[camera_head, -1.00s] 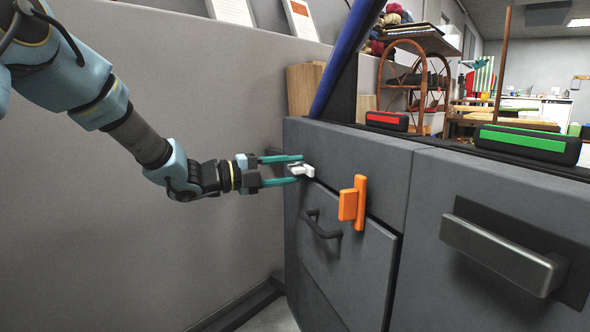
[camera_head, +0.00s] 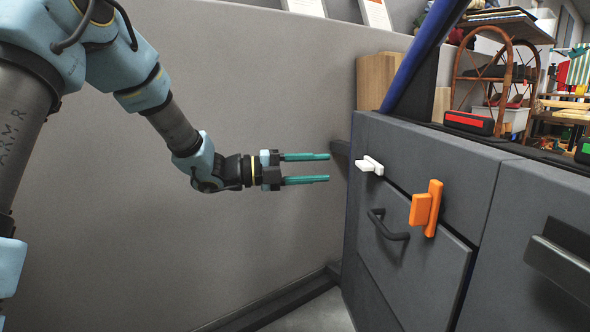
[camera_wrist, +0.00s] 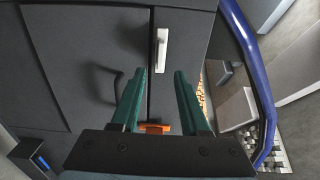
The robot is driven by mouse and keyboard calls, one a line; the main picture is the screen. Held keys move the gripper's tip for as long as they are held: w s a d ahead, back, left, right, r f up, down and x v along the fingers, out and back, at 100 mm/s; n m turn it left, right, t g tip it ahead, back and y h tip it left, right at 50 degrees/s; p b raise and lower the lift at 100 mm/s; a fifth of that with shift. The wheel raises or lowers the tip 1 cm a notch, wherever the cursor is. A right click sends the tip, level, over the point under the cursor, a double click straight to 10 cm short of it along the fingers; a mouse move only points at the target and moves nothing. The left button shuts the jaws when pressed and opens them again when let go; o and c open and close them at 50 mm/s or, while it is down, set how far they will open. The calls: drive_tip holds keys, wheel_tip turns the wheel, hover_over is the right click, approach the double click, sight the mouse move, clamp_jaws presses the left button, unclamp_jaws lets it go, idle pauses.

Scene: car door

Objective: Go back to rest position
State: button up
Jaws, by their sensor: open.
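My gripper (camera_head: 328,168) is open and empty, with two teal fingers pointing right toward the grey car door (camera_head: 480,190). A gap separates the fingertips from the white handle (camera_head: 371,166) on the door. An orange handle (camera_head: 426,208) sits to the right of the white one. A dark curved pull (camera_head: 386,226) is below them. In the wrist view, my gripper (camera_wrist: 160,75) has its fingers apart, and the white handle (camera_wrist: 161,50) shows beyond them. The orange handle (camera_wrist: 155,128) is partly hidden there behind the gripper.
A blue frame bar (camera_head: 415,55) rises from the door's left end. A plain grey wall (camera_head: 270,90) runs behind my arm. A rattan shelf (camera_head: 500,80) stands at the back right. Free space lies left of the door. A red-topped box (camera_head: 469,122) sits on the door's top.

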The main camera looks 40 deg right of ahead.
drive_tip(key=shift+w, duration=0.1)
drive_tip(key=w+a+f+n+t, duration=0.2)
drive_tip(key=w+a+n+t, duration=0.2)
drive_tip(key=w+n+t, duration=0.3)
drive_tip(key=w+a+f+n+t, duration=0.1)
drive_tip(key=w+a+n+t, duration=0.3)
drive_tip(key=w, duration=0.4)
drive_tip(key=w+a+f+n+t+y, duration=0.2)
drive_tip(key=w+a+n+t+y, duration=0.15)
drive_tip(key=a+n, duration=0.35)
drive_tip(key=w+a+f+n+t+y, duration=0.25)
drive_tip(key=w+a+n+y, duration=0.2)
drive_tip(key=a, duration=0.45)
drive_tip(key=s+a+f+n+g+y, duration=0.1)
drive_tip(key=s+a+f+n+y, duration=0.15)
drive_tip(key=a+n, duration=0.45)
drive_tip(key=s+a+f+n+g+y, duration=0.1)
drive_tip(key=a+f+n+y, duration=0.15)
drive_tip(key=a, duration=0.85)
drive_tip(key=s+a+f+n+g+y, duration=0.2)
drive_tip(key=s+a+n+g, duration=0.2)
drive_tip(key=s+a+n, duration=0.65)
wheel_tip(320, 180, up, 38)
drive_tip(key=s+d+m+p, duration=0.1)
drive_tip(key=s+p, duration=0.1)
drive_tip(key=p, duration=3.6)
drive_tip(key=shift+s+r, duration=0.15)
drive_tip(key=shift+r, duration=0.05)
